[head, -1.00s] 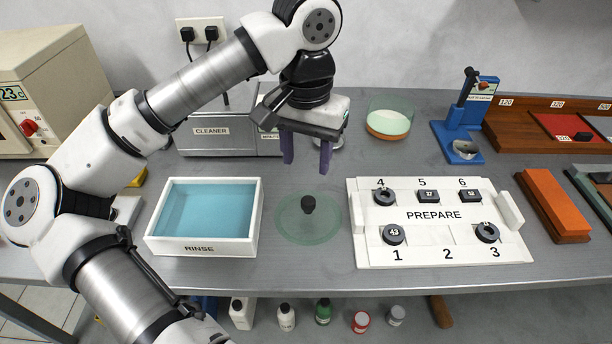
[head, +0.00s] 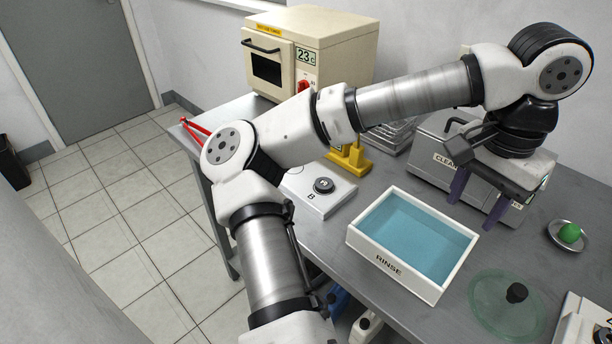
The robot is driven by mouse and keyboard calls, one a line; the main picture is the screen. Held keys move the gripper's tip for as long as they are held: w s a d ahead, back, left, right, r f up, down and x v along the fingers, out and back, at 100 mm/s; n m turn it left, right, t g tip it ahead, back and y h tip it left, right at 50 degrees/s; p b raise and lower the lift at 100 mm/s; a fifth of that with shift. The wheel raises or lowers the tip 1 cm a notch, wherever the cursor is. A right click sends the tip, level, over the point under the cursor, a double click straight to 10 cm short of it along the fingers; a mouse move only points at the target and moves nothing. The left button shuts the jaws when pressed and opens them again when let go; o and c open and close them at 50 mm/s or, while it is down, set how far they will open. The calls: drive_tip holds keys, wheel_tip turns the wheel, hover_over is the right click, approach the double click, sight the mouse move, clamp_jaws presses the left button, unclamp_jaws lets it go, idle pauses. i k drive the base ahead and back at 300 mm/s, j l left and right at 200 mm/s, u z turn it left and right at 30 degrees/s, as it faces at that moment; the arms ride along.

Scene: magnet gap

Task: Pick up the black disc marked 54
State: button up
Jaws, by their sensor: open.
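A black disc (head: 323,186) with a hole or raised centre sits on a white plate marked B (head: 315,198), left of the rinse tray; its marking is too small for me to read. My gripper (head: 474,211) is open and empty. Its two purple fingers point down in front of the grey cleaner box, beyond the far right part of the rinse tray. I cannot make out a disc marked 54. Only a corner of a white board (head: 584,325) shows at the lower right edge.
The white rinse tray (head: 433,287) holds blue liquid. A clear green round lid (head: 488,312) with a black knob lies right of it. A green ball (head: 570,233) rests in a metal dish. A yellow stand (head: 352,160), an oven (head: 335,40) and red-handled tongs (head: 194,128) are left.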

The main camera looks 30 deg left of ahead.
sight(323, 185)
drive_tip(key=u, duration=0.75)
